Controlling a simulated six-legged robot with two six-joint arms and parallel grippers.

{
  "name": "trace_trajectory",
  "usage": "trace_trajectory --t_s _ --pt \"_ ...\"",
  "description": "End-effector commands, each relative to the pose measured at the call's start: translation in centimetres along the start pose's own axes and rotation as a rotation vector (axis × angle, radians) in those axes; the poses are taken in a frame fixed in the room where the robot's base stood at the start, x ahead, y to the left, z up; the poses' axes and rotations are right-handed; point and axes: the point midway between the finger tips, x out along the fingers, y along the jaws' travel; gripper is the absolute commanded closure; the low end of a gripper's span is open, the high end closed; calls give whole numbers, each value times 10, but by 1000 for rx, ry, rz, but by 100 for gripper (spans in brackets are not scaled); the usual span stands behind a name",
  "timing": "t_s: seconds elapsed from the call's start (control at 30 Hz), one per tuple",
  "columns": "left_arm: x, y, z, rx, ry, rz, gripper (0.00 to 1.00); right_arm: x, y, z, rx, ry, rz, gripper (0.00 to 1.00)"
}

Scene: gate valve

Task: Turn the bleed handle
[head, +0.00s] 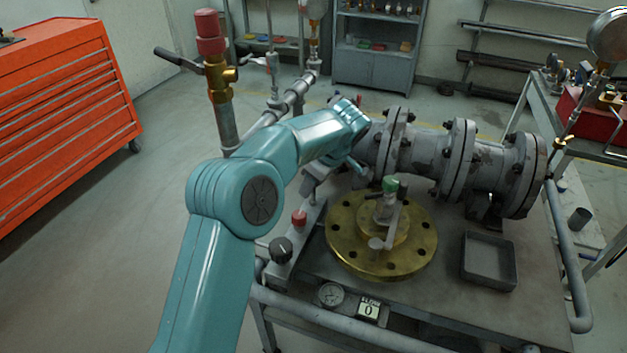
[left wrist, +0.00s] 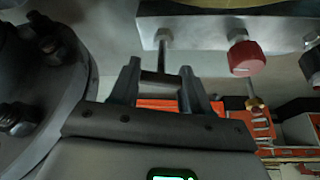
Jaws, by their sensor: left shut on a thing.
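In the left wrist view, the two fingers of my left gripper (left wrist: 160,88) are closed around a short dark grey crossbar, which looks like the bleed handle (left wrist: 158,79). A thin stem joins the bar to a pale panel (left wrist: 200,31). In the head view my left gripper (head: 319,182) is at the far end of this panel (head: 311,221), beside the grey valve pipe; the bar is largely hidden there. A red knob (head: 299,219) and a black knob (head: 281,250) stand nearer on the panel. The red knob also shows in the left wrist view (left wrist: 246,58). My right gripper is not in view.
A brass flange (head: 345,258) with a green-topped fitting lies on the bench, with a dark tray (head: 489,262) at its right. A gauge (head: 331,294) and a display reading 0 (head: 369,310) sit at the front edge. A flanged pipe (head: 428,150) runs behind.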

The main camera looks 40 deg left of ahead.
Motion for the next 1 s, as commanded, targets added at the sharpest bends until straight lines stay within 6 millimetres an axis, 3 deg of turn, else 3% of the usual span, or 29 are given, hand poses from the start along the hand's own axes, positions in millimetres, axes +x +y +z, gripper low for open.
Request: trace_trajectory --t_s 0.4,0.9,0.93,1.0 --pt "-2 1 -1 -144 1 -56 84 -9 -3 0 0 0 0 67" --pt "-1 1 -1 -158 1 -61 84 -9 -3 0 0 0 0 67" --pt "-1 1 -1 -158 1 -61 47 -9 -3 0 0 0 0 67" --pt "-1 1 -1 -158 1 -61 28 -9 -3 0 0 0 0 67"
